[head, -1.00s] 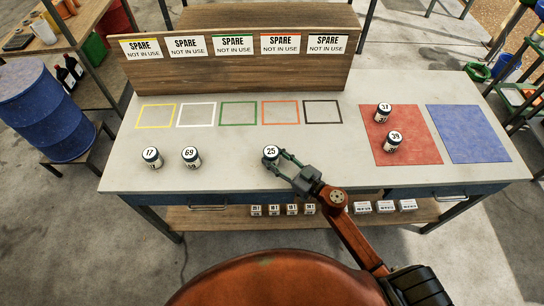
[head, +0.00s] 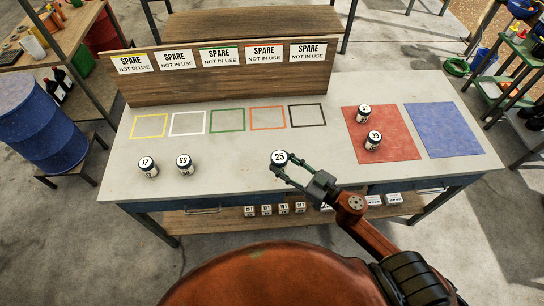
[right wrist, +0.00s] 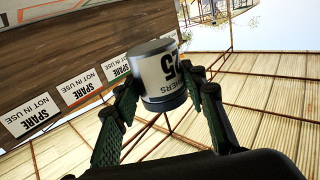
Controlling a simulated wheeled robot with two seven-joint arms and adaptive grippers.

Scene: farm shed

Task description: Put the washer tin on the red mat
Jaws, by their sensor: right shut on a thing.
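My right gripper (head: 285,173) is shut on a small white tin with dark bands and the number 25 (head: 278,157), near the middle of the table's front part. The red mat (head: 395,122) lies to the right, with two similar tins on it, 31 (head: 363,114) at the back and 39 (head: 373,141) in front. My left gripper is out of view.
Tins 17 (head: 148,167) and 69 (head: 185,165) stand at the table's left. A blue mat (head: 442,130) adjoins the red one. Several coloured outlines lie before a wooden board (head: 220,90) with "SPARE NOT IN USE" signs.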

